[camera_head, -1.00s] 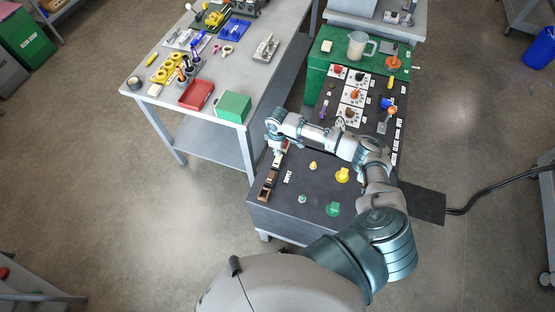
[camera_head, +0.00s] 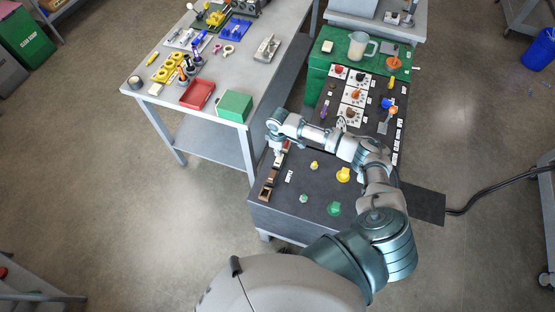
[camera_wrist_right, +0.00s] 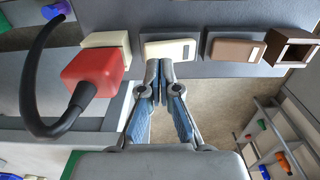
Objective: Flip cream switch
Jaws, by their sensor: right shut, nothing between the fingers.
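The cream switch (camera_wrist_right: 170,50) is a pale rocker in a cream frame on the dark panel, at the upper middle of the right wrist view. My right gripper (camera_wrist_right: 158,66) is shut and empty. Its fingertips are at the switch's lower edge in that view; I cannot tell whether they touch it. In the head view my right gripper (camera_head: 278,156) is over the left edge of the dark panel (camera_head: 320,190), where the arm and hand mostly hide the switch. My left gripper is not in view.
Left of the switch in the wrist view is a red plug (camera_wrist_right: 92,72) with a thick black cable. To its right are a brown switch (camera_wrist_right: 235,50) and an open brown box (camera_wrist_right: 292,48). A grey table (camera_head: 160,95) with tools stands left of the cart.

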